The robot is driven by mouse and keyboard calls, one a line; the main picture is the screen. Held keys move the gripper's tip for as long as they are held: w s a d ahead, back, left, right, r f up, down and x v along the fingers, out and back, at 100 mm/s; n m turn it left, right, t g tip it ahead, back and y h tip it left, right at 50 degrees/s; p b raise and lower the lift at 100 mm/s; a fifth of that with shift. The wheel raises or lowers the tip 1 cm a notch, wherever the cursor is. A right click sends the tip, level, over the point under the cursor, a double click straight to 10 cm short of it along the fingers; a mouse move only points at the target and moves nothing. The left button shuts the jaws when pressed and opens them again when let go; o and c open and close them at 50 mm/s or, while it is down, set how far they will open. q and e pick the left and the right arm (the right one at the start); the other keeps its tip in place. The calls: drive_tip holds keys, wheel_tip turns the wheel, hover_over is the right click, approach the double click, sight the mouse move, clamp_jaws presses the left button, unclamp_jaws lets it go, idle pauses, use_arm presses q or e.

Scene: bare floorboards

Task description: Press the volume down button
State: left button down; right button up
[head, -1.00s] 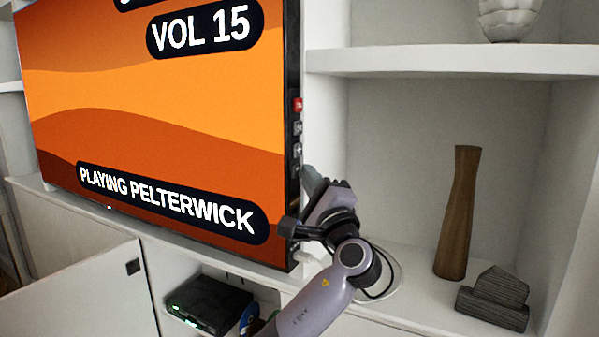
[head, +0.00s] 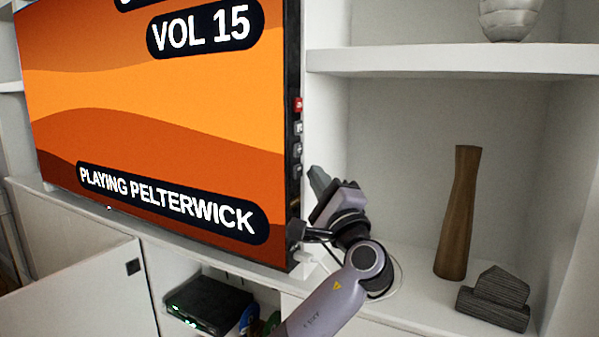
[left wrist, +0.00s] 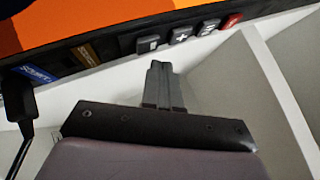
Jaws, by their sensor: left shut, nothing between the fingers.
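The television (head: 150,110) shows "VOL 15" and "PLAYING PELTERWICK" on an orange screen. Its right side edge carries a column of buttons: a red one on top (head: 298,104), a grey one, a plus button (head: 298,150) and, lowest, the volume down button (head: 297,171). In the left wrist view the volume down button (left wrist: 149,45) is the leftmost of the row, its minus mark hard to read. My left gripper (head: 318,176) is shut and empty, just right of the television's edge. In the left wrist view its fingertips (left wrist: 160,66) are close below that button, with a small gap.
A brown wooden vase (head: 458,215) and a dark ridged block (head: 494,298) stand on the right shelf. A black box (head: 208,304) sits in the lower cabinet. A pale vase (head: 508,18) stands on the upper shelf.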

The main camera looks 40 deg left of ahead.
use_arm(q)
drive_tip(key=d, duration=0.2)
drive_tip(key=w+d, duration=0.1)
drive_tip(key=d, duration=0.2)
drive_tip(key=shift+b, duration=0.35)
idle(2.1)
drive_tip(key=s+f+n+g+h, duration=0.1)
drive_tip(key=s+f+h, duration=0.25)
drive_tip(key=f, duration=0.65)
drive_tip(key=s+f+h, duration=0.3)
drive_tip(key=f+h, duration=0.1)
drive_tip(key=f, duration=0.5)
drive_tip(key=s+f+n+g+h, duration=0.1)
drive_tip(key=s+f+h, duration=0.25)
drive_tip(key=f, duration=0.65)
drive_tip(key=s+d+f+n+g+h, duration=0.2)
drive_tip(key=s+d+f+h, duration=0.15)
drive_tip(key=s, duration=0.45)
drive_tip(key=s+d+f+n+g+h, duration=0.1)
drive_tip(key=s+d+f+g+h, duration=0.2)
drive_tip(key=s, duration=0.4)
drive_tip(key=s+d+f+n+h, duration=0.25)
drive_tip(key=s+f, duration=0.25)
drive_tip(key=s, duration=0.3)
drive_tip(key=w+d+f+t+h+p, duration=0.2)
drive_tip(key=w+d+f+t+p, duration=0.1)
drive_tip(key=w+f+t+p, duration=0.1)
drive_tip(key=shift+w+m+t+h+p, duration=0.35)
drive_tip(key=shift+w+t+p, duration=0.45)
drive_tip(key=shift+w+t, duration=0.6)
